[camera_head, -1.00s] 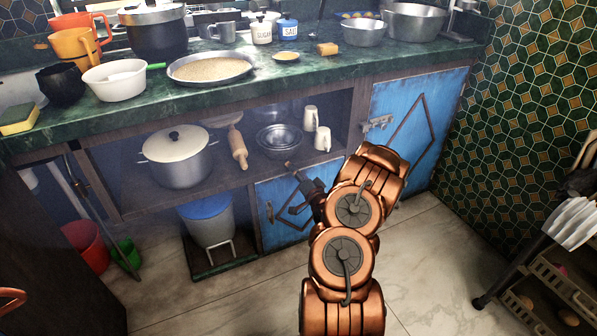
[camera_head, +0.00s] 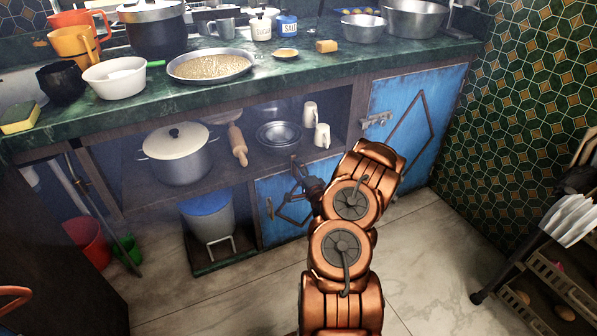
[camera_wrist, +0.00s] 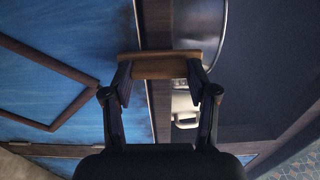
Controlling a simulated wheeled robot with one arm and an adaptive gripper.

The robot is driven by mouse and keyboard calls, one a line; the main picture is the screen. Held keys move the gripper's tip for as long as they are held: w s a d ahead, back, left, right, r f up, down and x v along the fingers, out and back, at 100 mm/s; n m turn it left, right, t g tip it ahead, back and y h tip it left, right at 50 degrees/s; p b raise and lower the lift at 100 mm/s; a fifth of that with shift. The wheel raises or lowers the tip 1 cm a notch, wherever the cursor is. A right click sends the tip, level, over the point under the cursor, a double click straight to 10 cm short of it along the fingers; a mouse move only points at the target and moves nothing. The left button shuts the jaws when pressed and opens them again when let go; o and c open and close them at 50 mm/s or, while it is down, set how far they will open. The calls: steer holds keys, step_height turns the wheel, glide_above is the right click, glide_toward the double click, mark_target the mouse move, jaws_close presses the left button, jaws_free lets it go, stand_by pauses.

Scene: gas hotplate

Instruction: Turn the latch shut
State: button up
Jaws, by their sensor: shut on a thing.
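The latch is a small brown wooden bar (camera_wrist: 158,65) at the top edge of the low blue door (camera_wrist: 55,60). In the wrist view my gripper (camera_wrist: 160,80) has a finger at each end of the bar and is shut on it. The bar reaches from the door across its edge in front of the dark shelf opening. In the head view the low blue door (camera_head: 262,235) is under the open shelf, and my gripper (camera_head: 299,172) is at its top edge. My arm hides the door's right part.
A taller blue door (camera_head: 402,110) with a metal fitting (camera_head: 377,120) stands to the right. The open shelf holds a lidded pot (camera_head: 178,155), a rolling pin (camera_head: 238,148), metal bowls (camera_head: 279,133) and cups (camera_head: 322,136). A lidded bin (camera_head: 208,218) stands left of the low door. The floor in front is clear.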

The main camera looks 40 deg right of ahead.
stand_by(0.4)
steer(key=o, duration=1.2)
steer(key=shift+c, duration=0.2)
steer(key=v, duration=1.2)
